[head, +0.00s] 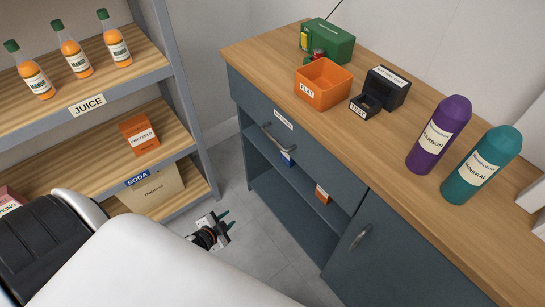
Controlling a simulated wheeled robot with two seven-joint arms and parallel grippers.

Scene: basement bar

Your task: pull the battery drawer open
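The drawer (318,158) is a dark blue-grey front under the wooden counter top, with a white label (283,120) too small to read and a metal bar handle (279,140). It looks shut, its front in line with the cabinet. My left gripper (229,220) is low over the floor between the shelf rack and the cabinet, left of and below the handle. My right gripper is not in view.
The counter (390,150) bears a green device (328,42), an orange bin (323,85), a black tester (385,88), and purple (438,135) and teal (481,165) bottles. A cupboard door (385,255) is right. A juice rack (165,65) stands left. Floor (265,255) between is clear.

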